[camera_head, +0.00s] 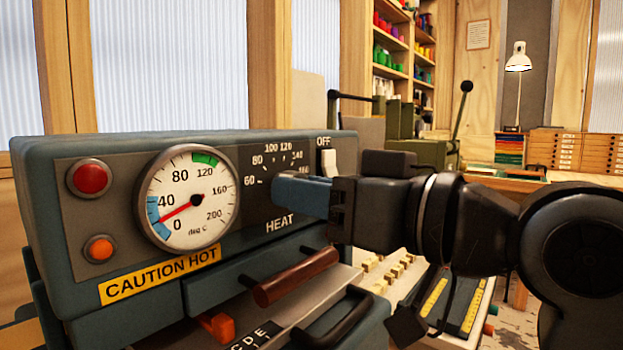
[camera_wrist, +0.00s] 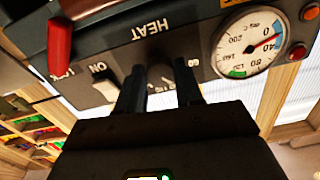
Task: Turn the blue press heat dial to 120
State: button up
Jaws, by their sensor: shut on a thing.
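The blue press (camera_head: 255,140) stands at the left with its front panel facing me. Its heat scale (camera_head: 276,158) runs from 60 to 160 above the word HEAT. My gripper (camera_head: 284,190) reaches in from the right, its fingers against the panel at the heat dial. In the wrist view, which shows the panel upside down, the dark heat dial (camera_wrist: 160,76) sits between the two fingertips (camera_wrist: 160,92), which are shut on it. The fingers hide most of the dial, and I cannot tell which number its pointer faces.
The round gauge (camera_head: 188,198) reads between 0 and 40. Red (camera_head: 90,178) and orange (camera_head: 98,248) lamps sit left of it. A white switch (camera_head: 328,161) is just right of the scale. A brown handle (camera_head: 297,277) sticks out below my gripper.

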jog(key=m+p, duration=0.1)
jog(key=p, duration=0.1)
jog(key=m+p, duration=0.4)
jog(key=shift+s+r+p, duration=0.1)
jog(key=shift+r+p, duration=0.2)
jog(key=shift+p, duration=0.05)
jog(key=m+p, duration=0.3)
jog(key=shift+m+p, duration=0.3)
jog(key=shift+p, duration=0.05)
jog(key=shift+f+m+p, duration=0.2)
jog(key=shift+m+p, duration=0.7)
jog(key=shift+p, duration=0.1)
jog(key=shift+f, duration=0.1)
jog(key=o, duration=1)
jog(key=shift+o, duration=0.2)
